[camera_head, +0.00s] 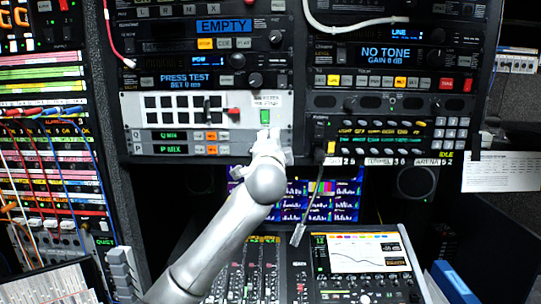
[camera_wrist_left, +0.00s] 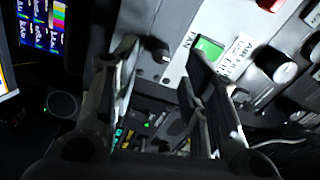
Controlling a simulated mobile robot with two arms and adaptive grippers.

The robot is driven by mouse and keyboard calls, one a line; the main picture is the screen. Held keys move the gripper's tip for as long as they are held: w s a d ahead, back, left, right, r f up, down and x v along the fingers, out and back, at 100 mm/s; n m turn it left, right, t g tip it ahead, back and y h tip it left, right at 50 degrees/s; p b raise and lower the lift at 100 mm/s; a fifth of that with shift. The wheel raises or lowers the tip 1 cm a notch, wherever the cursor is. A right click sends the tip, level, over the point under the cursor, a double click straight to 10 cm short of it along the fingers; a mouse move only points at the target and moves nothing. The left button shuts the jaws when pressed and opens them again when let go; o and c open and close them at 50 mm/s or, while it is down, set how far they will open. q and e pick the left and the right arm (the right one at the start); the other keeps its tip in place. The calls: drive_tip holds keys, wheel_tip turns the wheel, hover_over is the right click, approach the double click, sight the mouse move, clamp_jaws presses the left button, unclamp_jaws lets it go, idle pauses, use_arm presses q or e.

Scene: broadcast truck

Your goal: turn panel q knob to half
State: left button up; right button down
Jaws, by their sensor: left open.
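The panel Q row (camera_head: 165,136), with a green "Q MIX" display, is on the rack left of centre, just above the P row (camera_head: 165,149). My left gripper (camera_head: 264,138) is in front of the right end of these rows and hides what is there, including any knob. In the left wrist view the gripper (camera_wrist_left: 165,85) is open, with its two fingers apart and nothing held between them. A small dark knob (camera_wrist_left: 157,48) on the grey panel shows between the fingers, closer to the left finger. I cannot tell whether it belongs to Q or P. My right gripper is not in view.
A lit green switch (camera_head: 265,116) is just above the gripper; it also shows beside the right finger in the left wrist view (camera_wrist_left: 210,47). A thin cable with a connector (camera_head: 299,234) hangs right of my arm. Monitors (camera_head: 335,212) and a mixing desk are below.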

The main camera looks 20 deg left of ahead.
use_arm(q)
drive_tip(key=v, duration=0.8)
drive_tip(key=shift+f, duration=0.15)
drive_tip(key=shift+w, duration=0.1)
